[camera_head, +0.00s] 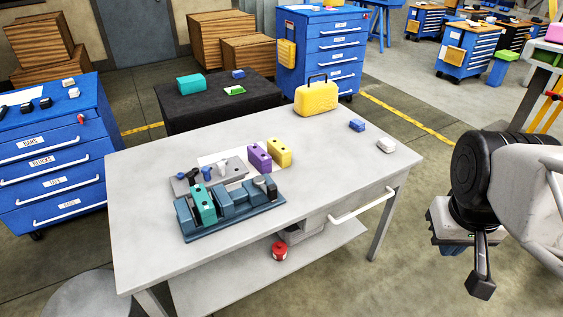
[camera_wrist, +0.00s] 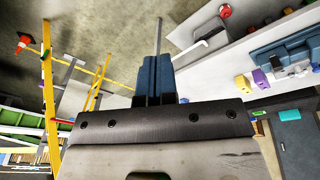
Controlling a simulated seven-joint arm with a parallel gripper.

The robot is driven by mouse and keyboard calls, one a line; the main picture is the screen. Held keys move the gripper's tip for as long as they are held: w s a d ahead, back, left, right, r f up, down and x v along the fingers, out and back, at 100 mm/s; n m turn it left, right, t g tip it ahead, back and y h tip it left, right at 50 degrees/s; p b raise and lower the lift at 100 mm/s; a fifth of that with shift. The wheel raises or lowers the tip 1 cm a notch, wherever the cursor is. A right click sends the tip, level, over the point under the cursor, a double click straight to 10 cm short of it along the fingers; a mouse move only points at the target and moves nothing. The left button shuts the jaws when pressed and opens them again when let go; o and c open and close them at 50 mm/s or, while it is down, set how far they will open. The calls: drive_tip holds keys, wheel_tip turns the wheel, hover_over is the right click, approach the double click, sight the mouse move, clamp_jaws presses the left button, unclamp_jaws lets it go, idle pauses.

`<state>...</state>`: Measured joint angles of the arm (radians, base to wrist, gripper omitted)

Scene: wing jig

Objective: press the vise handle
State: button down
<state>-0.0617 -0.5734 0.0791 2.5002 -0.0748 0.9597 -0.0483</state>
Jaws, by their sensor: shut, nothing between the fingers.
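The blue-grey vise (camera_head: 230,212) sits near the front left of the grey workbench. A teal block (camera_head: 204,205) stands between its jaws. A dark handle part (camera_head: 269,187) shows at the vise's right end; its exact shape is too small to tell. The vise (camera_wrist: 288,46) also shows at the right edge of the wrist view, turned over. My gripper (camera_head: 481,286) hangs off the right side of the bench, well away from the vise. In the wrist view its fingers (camera_wrist: 154,78) are together and empty.
Behind the vise are a grey fixture plate (camera_head: 208,174), a purple block (camera_head: 259,157) and a yellow block (camera_head: 279,152). A yellow case (camera_head: 316,96), a blue part (camera_head: 357,125) and a white part (camera_head: 386,145) lie farther back and right. The bench's right front is clear.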

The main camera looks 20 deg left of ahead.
drive_tip(key=w+a+f+n+h, duration=0.35)
drive_tip(key=w+a+n, duration=0.4)
drive_tip(key=a, duration=0.35)
drive_tip(key=w+a+f+n+h, duration=0.2)
drive_tip(key=w+a+f+n, duration=0.2)
drive_tip(key=w+a+n, duration=0.5)
drive_tip(key=s+a+f+n+t, duration=0.1)
drive_tip(key=a+f+n+t, duration=0.1)
drive_tip(key=a, duration=0.8)
drive_tip(key=s+a+f+n+t+h, duration=0.1)
drive_tip(key=a+n, duration=0.3)
drive_tip(key=a, duration=0.5)
drive_tip(key=s+a+f+n+t+h, duration=0.1)
drive_tip(key=a+f+n+t, duration=0.2)
drive_tip(key=a, duration=0.7)
drive_tip(key=shift+s+a+f, duration=0.2)
drive_tip(key=shift+a+f, duration=0.1)
drive_tip(key=shift+f, duration=0.15)
approach(268, 190)
drive_tip(key=w+d+f, duration=0.1)
drive_tip(key=f, duration=0.1)
drive_tip(key=w+d+f, duration=0.1)
drive_tip(key=f, duration=0.1)
drive_tip(key=shift+w+d, duration=1.05)
drive_tip(key=shift+d, duration=0.15)
